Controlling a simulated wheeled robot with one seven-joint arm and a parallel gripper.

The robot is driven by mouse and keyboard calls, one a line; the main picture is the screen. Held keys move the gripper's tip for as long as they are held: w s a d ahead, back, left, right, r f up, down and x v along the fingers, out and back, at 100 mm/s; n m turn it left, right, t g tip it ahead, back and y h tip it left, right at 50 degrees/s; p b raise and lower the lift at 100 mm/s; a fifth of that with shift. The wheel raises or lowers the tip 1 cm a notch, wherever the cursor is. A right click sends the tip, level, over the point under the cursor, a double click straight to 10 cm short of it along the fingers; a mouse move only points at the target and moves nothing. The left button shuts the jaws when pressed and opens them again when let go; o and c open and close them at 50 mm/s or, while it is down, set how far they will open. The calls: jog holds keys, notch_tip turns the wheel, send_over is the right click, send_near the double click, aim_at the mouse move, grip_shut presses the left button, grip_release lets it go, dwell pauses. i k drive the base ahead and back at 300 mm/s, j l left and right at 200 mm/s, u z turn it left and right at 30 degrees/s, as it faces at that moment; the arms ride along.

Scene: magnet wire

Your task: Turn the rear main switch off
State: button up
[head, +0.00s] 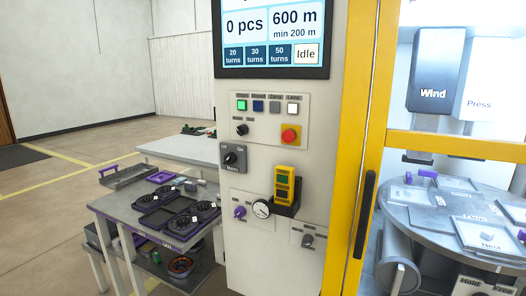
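A dark rotary main switch (231,159) sits on a grey plate on the left side of the machine's light panel. Its plate has "Off" at the upper left, "On" at the upper right and a small label below that seems to read "Mains". The knob is too small to tell surely which way it points. I cannot tell from this view whether this is the rear switch. My gripper is not in view.
Above the switch are a button panel (265,118), a red emergency button (290,136) and a screen (272,35) reading "Idle". Tables with trays (160,215) stand left; floor is clear beyond.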

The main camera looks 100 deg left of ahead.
aim_at(230, 158)
jog(key=u, duration=2.75)
